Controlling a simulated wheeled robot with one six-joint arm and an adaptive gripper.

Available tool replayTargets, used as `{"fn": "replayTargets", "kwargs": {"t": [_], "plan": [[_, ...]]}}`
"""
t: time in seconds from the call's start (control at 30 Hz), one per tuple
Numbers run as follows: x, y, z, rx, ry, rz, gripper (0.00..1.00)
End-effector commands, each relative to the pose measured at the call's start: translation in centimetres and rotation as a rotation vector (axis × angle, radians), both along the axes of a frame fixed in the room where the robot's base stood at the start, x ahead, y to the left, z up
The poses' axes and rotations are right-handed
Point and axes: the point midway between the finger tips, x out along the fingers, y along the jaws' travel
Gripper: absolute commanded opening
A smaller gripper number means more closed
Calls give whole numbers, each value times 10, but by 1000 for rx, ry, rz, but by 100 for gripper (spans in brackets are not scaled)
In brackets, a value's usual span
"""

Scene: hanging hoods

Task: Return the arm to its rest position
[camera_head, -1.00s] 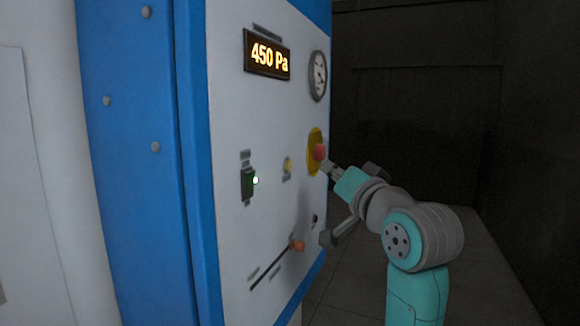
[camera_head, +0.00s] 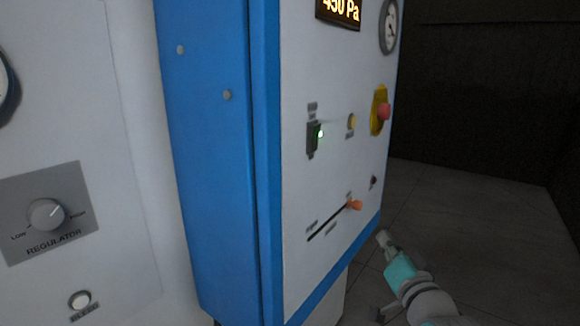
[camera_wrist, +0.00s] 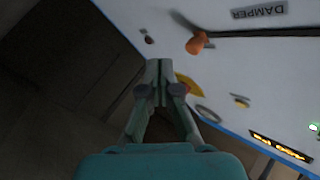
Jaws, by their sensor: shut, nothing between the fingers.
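My gripper (camera_head: 384,238) is at the lower right of the head view, just right of the control panel's lower edge, and apart from it. In the wrist view my gripper (camera_wrist: 159,72) has its fingers together with nothing between them. The white, blue-edged control panel (camera_head: 290,215) carries a red button on a yellow plate (camera_head: 380,110), a switch with a lit green lamp (camera_head: 314,137) and a slider with an orange knob (camera_head: 354,205). The orange knob also shows in the wrist view (camera_wrist: 196,43), near the fingertips.
A pressure display (camera_head: 340,10) and a dial gauge (camera_head: 389,26) sit at the panel's top, partly cut off. A regulator knob (camera_head: 46,215) is on the white wall at left. Open dark floor (camera_head: 470,230) lies to the right.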

Motion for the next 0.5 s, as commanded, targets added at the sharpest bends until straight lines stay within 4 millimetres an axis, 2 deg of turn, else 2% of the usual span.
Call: {"fn": "replayTargets", "kwargs": {"t": [0.03, 0.2, 0.5], "plan": [[-8, 1, -23, -9, 16, -5, 0], [-36, 1, -83, -45, 44, -26, 0], [-102, 3, -173, -122, 92, -55, 0]]}}
